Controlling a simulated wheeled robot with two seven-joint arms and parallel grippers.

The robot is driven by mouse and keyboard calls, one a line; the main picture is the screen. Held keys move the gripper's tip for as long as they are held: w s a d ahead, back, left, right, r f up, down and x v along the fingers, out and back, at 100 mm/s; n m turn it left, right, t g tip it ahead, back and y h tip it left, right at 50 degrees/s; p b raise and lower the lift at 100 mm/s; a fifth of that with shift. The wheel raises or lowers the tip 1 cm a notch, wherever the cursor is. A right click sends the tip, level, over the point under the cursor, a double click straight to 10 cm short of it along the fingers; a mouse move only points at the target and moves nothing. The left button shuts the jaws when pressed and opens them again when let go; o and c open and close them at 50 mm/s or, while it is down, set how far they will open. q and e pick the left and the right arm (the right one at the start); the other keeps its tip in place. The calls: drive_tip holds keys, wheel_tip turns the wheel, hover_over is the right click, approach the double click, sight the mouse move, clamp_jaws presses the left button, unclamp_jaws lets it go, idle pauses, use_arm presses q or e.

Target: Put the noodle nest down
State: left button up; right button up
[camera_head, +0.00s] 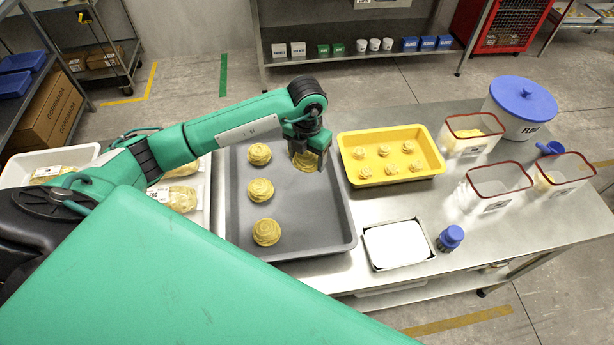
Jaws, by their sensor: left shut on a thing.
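My left gripper (308,158) reaches in from the left and points down over the right part of the grey tray (285,240). It is shut on a yellow noodle nest (305,163), which shows partly below the fingers. I cannot tell whether this nest touches the tray floor. Three more noodle nests lie in a column on the left part of the tray: a back one (259,154), a middle one (261,190) and a front one (266,232). My right gripper is not in view.
A yellow tray (436,163) with several small nests stands to the right. Beyond it are clear red-rimmed containers (497,187) and a blue-lidded tub (523,97). A white-filled metal pan (397,244) and a blue-capped bottle (450,238) stand in front. Packed nests (179,198) lie left of the grey tray.

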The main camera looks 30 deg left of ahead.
sight(307, 152)
use_arm(q)
wheel_tip(307, 152, up, 7)
drive_tip(key=shift+r+b, duration=0.15)
drive_tip(key=shift+b, duration=0.7)
drive_tip(key=shift+r, duration=0.75)
